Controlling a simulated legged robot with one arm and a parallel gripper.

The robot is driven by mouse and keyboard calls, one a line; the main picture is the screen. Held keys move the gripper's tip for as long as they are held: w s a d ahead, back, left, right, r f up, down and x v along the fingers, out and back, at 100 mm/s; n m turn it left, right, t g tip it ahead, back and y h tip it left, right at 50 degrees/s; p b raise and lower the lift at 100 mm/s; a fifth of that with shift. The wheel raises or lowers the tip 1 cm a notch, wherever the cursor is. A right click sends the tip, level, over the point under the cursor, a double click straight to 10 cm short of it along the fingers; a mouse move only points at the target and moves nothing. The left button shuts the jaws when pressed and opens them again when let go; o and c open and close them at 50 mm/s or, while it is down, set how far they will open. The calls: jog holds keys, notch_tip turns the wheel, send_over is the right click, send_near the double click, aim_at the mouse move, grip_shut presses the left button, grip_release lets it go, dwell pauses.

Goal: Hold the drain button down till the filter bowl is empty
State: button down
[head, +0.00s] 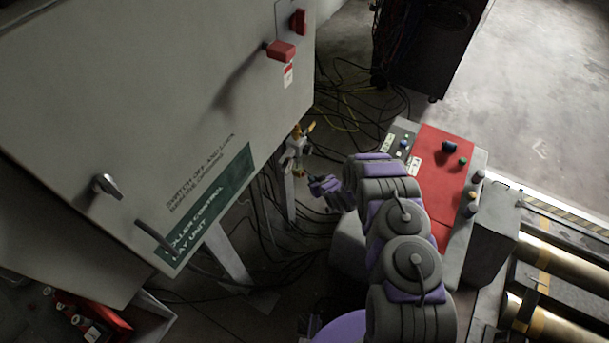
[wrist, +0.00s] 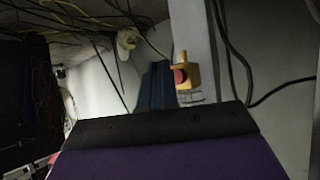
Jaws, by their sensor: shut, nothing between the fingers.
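In the wrist view a red button (wrist: 180,77) sits in a yellow housing (wrist: 194,75) beside a pale upright post. My gripper (wrist: 157,68) is shut and empty; its dark blue fingers point up the picture just left of the button. I cannot tell whether they touch it. In the head view a small white and yellow fitting (head: 297,148) hangs by the cabinet leg. My purple gripper (head: 318,186) is just below and right of it. A pale rounded part (wrist: 127,41) in the wrist view may be the filter bowl; its contents cannot be made out.
A large grey cabinet (head: 150,110) with a red handle (head: 281,50) fills the left. Loose black cables (head: 345,95) lie behind the fitting and cross the wrist view. A red-topped control console (head: 440,165) stands right, near the rollers (head: 565,265). Open floor lies top right.

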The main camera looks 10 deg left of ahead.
jog(key=shift+a, duration=0.15)
jog(key=shift+w+a+r, duration=0.1)
jog(key=shift+w+a, duration=0.05)
jog(key=shift+a, duration=0.1)
jog(key=shift+w+a, duration=0.15)
jog(key=shift+a, duration=0.25)
dwell(0.9)
jog(key=shift+d, duration=0.1)
jog(key=shift+s+d+p, duration=0.35)
jog(key=shift+d, duration=0.35)
jog(key=d, duration=0.1)
jog(key=s+d, duration=0.1)
jog(key=d, duration=0.2)
jog(key=shift+s+d, duration=0.35)
dwell(0.6)
